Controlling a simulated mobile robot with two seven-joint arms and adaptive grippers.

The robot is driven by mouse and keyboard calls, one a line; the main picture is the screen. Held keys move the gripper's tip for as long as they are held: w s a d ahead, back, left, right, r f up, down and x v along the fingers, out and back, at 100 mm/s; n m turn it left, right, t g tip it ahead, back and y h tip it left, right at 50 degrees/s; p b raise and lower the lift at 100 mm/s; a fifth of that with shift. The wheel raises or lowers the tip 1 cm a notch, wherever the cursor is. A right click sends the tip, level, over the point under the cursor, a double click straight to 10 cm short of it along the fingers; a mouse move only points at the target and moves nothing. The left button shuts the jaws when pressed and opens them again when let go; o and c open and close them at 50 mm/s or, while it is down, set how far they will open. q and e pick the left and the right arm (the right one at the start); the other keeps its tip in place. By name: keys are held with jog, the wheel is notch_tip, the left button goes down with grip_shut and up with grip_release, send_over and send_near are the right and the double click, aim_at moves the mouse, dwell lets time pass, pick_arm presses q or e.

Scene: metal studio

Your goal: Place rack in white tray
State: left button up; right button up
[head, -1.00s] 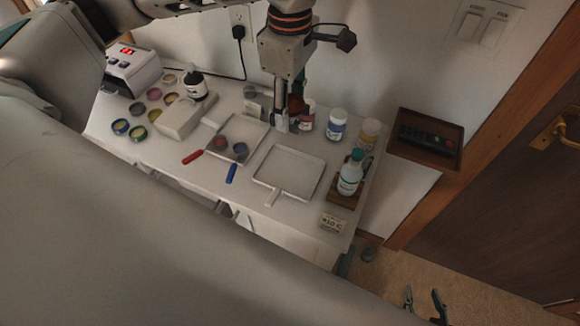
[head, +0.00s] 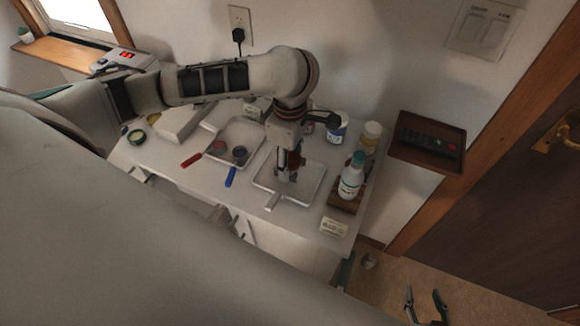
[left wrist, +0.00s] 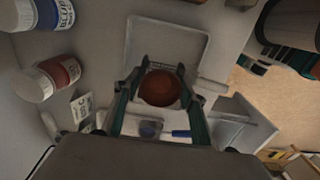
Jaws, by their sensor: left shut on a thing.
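A white tray (head: 308,182) with a short handle lies on the table, right of a second tray. It also shows in the left wrist view (left wrist: 189,42), beneath the gripper. My left gripper (head: 288,176) points down over the tray and is shut on a reddish-brown thing (head: 296,160). From above, this thing looks rounded between the fingers (left wrist: 160,88); I cannot tell whether it is the rack or whether it touches the tray. My right gripper (head: 425,305) hangs at the bottom right, over the floor, with its fingers apart and nothing visible between them.
The second tray (head: 236,131) holds two small pots, with red and blue handles in front. A white bottle (head: 350,182) with a teal cap stands close right of the white tray. Jars (head: 337,127) stand behind it. A wooden wall shelf (head: 430,160) is at the right.

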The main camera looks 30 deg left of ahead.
pick_arm(q)
jog(key=shift+f, duration=1.2)
pick_arm(e)
jog(key=shift+a, duration=0.5)
pick_arm(q)
jog(key=shift+f, duration=0.1)
jog(key=o, duration=1.1)
pick_arm(e)
jog(key=shift+d, duration=0.2)
jog(key=shift+w, duration=0.1)
